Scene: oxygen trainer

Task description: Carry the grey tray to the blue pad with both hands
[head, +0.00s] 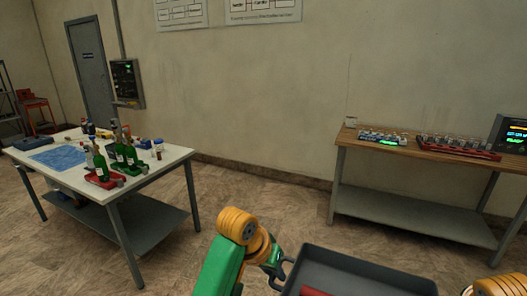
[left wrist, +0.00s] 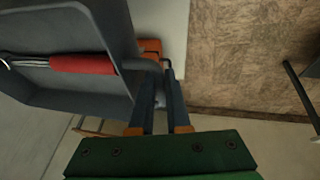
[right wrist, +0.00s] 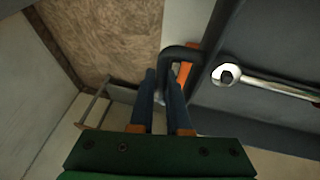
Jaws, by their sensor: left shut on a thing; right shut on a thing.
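The grey tray (head: 365,266) is at the bottom of the head view, cut off by the frame edge. A tool with a red grip (left wrist: 85,64) and a shiny metal shaft lies in it; its ring-shaped end (right wrist: 226,75) shows in the right wrist view. My left gripper (head: 279,272) is shut on the tray's left handle, seen also in the left wrist view (left wrist: 165,75). My right gripper (right wrist: 163,85) is shut on the handle at the other end; in the head view its fingers are out of frame. The blue pad (head: 58,157) lies on the white table at left, away from the tray.
A wooden bench (head: 410,150) with racks and a monitor (head: 513,132) stands along the wall at right. Open floor (head: 265,205) lies between them.

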